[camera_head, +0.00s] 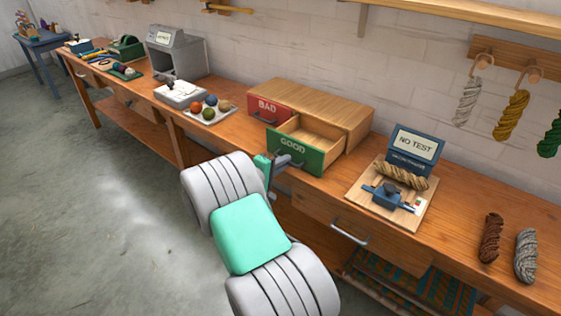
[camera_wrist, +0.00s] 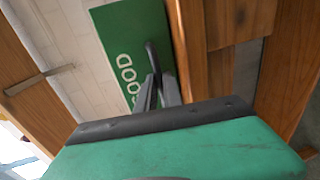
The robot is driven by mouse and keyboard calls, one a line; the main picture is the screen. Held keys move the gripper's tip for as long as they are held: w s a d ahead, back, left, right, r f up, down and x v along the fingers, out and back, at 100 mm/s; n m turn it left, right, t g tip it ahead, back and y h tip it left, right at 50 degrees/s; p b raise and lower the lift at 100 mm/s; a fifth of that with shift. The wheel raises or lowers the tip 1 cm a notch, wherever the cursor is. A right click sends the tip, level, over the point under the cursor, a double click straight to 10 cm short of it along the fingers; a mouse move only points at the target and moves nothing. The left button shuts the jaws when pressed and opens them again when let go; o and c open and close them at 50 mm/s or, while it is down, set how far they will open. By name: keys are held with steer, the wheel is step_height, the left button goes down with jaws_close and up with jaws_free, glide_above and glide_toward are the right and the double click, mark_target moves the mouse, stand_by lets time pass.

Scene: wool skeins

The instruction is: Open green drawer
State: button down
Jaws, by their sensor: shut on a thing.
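The green drawer (camera_head: 297,152), marked GOOD, sits in a wooden two-drawer box on the workbench. It stands pulled out, and its bare wooden inside shows from above. In the wrist view its green front (camera_wrist: 128,40) fills the upper middle, with a dark curved handle (camera_wrist: 152,56). My gripper (camera_head: 283,163) is at the drawer's front. In the wrist view my gripper's fingers (camera_wrist: 158,90) are shut on the handle. The red drawer (camera_head: 268,108), marked BAD, is beside it to the left and is closed.
To the right stand a NO TEST device (camera_head: 415,146) and a board with a tan skein (camera_head: 402,176). Brown (camera_head: 491,238) and grey (camera_head: 525,256) skeins lie farther right. A tray of wool balls (camera_head: 209,111) is left of the box. Floor at left is clear.

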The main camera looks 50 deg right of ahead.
steer(key=c, duration=1.5)
jaws_free()
steer(key=shift+a, duration=0.15)
steer(key=v, duration=0.7)
steer(key=shift+a, duration=0.3)
steer(key=shift+r, duration=0.1)
